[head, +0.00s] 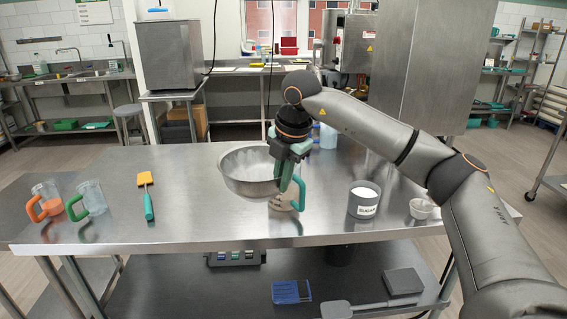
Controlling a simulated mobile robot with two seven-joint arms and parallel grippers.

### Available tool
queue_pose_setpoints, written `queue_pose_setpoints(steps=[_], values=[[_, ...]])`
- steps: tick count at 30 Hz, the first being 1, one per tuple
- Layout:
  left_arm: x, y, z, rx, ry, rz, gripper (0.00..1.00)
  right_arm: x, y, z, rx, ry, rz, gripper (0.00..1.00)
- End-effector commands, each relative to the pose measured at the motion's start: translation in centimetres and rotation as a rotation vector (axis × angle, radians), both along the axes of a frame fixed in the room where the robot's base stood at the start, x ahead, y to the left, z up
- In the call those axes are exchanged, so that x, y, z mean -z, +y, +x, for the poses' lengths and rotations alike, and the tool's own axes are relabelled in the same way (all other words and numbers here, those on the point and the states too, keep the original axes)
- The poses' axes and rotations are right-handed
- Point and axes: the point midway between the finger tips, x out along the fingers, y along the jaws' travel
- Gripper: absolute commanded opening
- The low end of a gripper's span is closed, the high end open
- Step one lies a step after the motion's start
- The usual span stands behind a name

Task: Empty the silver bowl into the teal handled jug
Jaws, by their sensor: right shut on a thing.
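The silver bowl (243,178) is at the middle of the steel table in the head view, its right rim in my right gripper (287,182). The bowl looks slightly tilted, and I cannot tell whether it touches the table. I cannot make out its contents. My right gripper is shut on the bowl's rim. My left gripper is not in view.
A sugar canister (363,205) and a small white cup (421,209) stand right of the jug. The table between spatula and bowl is clear.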

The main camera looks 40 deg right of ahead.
Motion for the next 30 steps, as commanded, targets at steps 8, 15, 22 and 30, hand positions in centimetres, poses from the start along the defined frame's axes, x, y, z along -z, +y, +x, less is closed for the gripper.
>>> queue_pose_setpoints(steps=[8, 15, 22, 30], values=[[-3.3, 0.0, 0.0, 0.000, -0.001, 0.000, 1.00, -4.0, 0.0, 0.0, 0.000, -0.003, 0.002, 0.00], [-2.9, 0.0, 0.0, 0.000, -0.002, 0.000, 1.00, -4.0, 0.5, -0.5, -0.003, -0.002, 0.001, 0.00], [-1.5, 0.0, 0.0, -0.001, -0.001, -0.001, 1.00, -3.9, 2.0, -2.8, -0.003, -0.004, 0.000, 0.00], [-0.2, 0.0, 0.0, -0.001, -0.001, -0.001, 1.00, -4.0, 3.9, -5.4, -0.003, -0.005, 0.000, 0.00]])
